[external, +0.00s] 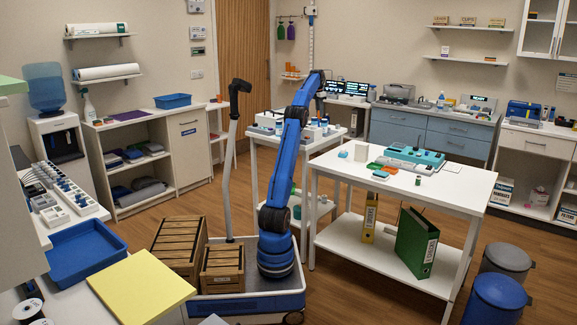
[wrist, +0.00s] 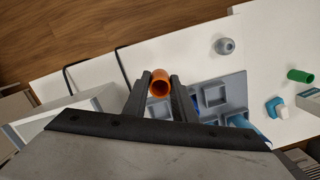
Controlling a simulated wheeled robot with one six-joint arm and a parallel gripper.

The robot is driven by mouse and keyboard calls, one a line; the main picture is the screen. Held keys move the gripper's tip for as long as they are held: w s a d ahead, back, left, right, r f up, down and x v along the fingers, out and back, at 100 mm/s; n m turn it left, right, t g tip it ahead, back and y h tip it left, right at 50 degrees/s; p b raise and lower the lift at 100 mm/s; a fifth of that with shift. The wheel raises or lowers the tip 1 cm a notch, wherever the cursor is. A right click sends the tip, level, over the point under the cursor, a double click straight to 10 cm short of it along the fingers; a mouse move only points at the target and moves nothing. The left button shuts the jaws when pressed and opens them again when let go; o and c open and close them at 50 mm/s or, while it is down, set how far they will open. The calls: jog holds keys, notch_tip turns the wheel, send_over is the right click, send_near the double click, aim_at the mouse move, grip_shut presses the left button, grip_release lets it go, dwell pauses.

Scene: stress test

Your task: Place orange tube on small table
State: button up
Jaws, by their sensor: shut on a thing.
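In the wrist view my gripper (wrist: 158,77) is shut on the orange tube (wrist: 160,88), whose open round end shows between the two dark fingers. Below it is a white tabletop (wrist: 190,55) with a grey socketed tray (wrist: 216,94) to the right of the tube. Whether the tube touches anything below cannot be told. In the external view my blue arm reaches up over the small white table (external: 327,142), left of the larger white table. My gripper and the tube cannot be made out clearly there.
In the wrist view a grey rounded piece (wrist: 224,46), a green tube (wrist: 300,76) and a white-and-blue piece (wrist: 277,108) stand near the tray. The larger white table (external: 450,187) carries a teal device (external: 412,158). Wooden crates (external: 180,248) sit beside my arm's base.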

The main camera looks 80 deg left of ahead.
jog(key=shift+f, duration=2.6)
jog(key=o, duration=1)
jog(key=shift+f, duration=0.1)
jog(key=r, duration=0.7)
jog(key=s+r, duration=0.1)
jog(key=r, duration=0.2)
jog(key=shift+d+r, duration=0.2)
jog(key=shift+r, duration=0.2)
jog(key=shift+s+d+r, duration=0.1)
jog(key=shift+s+r, duration=0.05)
jog(key=shift+r, duration=0.5)
